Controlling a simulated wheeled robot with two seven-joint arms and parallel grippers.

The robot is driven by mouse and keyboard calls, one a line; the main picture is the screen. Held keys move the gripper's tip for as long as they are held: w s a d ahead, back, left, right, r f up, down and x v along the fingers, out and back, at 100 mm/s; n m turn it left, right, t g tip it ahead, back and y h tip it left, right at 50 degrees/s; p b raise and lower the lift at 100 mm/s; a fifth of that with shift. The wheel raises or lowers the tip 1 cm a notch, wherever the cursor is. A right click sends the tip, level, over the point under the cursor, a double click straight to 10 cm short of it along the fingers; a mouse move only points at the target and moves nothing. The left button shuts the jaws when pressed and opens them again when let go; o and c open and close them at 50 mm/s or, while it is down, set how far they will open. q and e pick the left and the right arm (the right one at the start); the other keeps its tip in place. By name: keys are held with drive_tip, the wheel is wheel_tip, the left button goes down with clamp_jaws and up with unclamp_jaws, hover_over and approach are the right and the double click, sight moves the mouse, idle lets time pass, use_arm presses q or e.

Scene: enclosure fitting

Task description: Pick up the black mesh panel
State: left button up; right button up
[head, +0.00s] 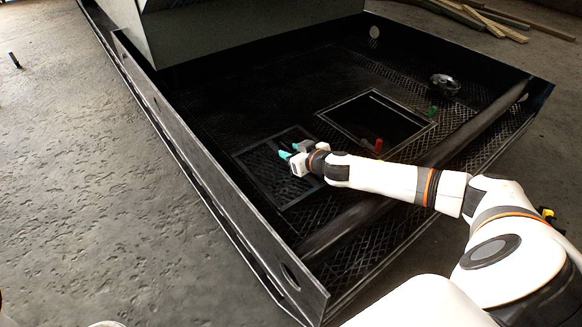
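The black mesh panel (262,163) is a square framed grid lying on the floor of the black enclosure, left of a square framed opening (372,118). My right gripper (290,151) is over the panel's right part, its two green-tipped fingers apart with nothing visible between them. The gripper hides part of the panel's right side. I cannot tell whether the fingertips touch the panel. My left gripper is not in view.
The enclosure's tall left wall (205,165) and a dark crossbar (470,138) bound the work area. A red part (378,145) and a green part (432,111) stand by the opening. A round metal item (445,84) lies farther right. A large grey box (230,30) stands behind.

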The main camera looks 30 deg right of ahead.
drive_tip(key=shift+w+f, duration=0.1)
drive_tip(key=shift+w, duration=0.2)
clamp_jaws()
idle(1.2)
